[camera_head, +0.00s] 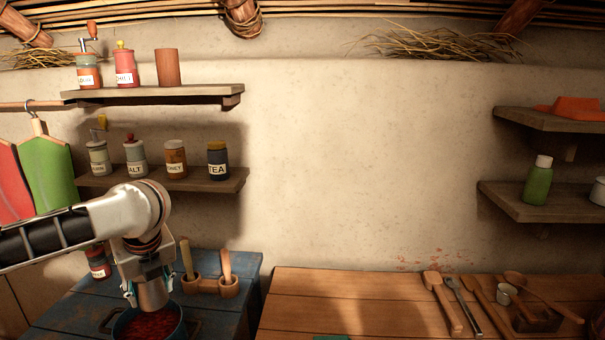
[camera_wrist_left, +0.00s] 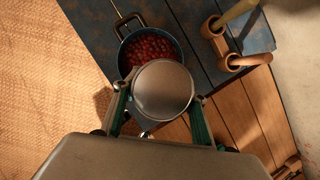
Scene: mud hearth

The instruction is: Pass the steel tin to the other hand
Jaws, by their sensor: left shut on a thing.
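The steel tin (camera_head: 153,293) is a grey metal cylinder in my left gripper (camera_head: 146,280). In the left wrist view its round end (camera_wrist_left: 162,88) sits between the two green-sided fingers of the left gripper (camera_wrist_left: 160,108), which are shut on it. In the head view the tin hangs just above or in front of a blue pot (camera_head: 178,331) of red pieces, partly covering it. I cannot tell whether the tin touches the pot. My right gripper is not in view.
The blue table (camera_head: 60,318) also bears a wooden double holder (camera_head: 210,286) with pestle-like handles, right of the pot. The brown wooden table (camera_head: 345,300) is mostly clear, with several spoons (camera_head: 440,295) at right. Shelves (camera_head: 150,92) with jars are on the wall.

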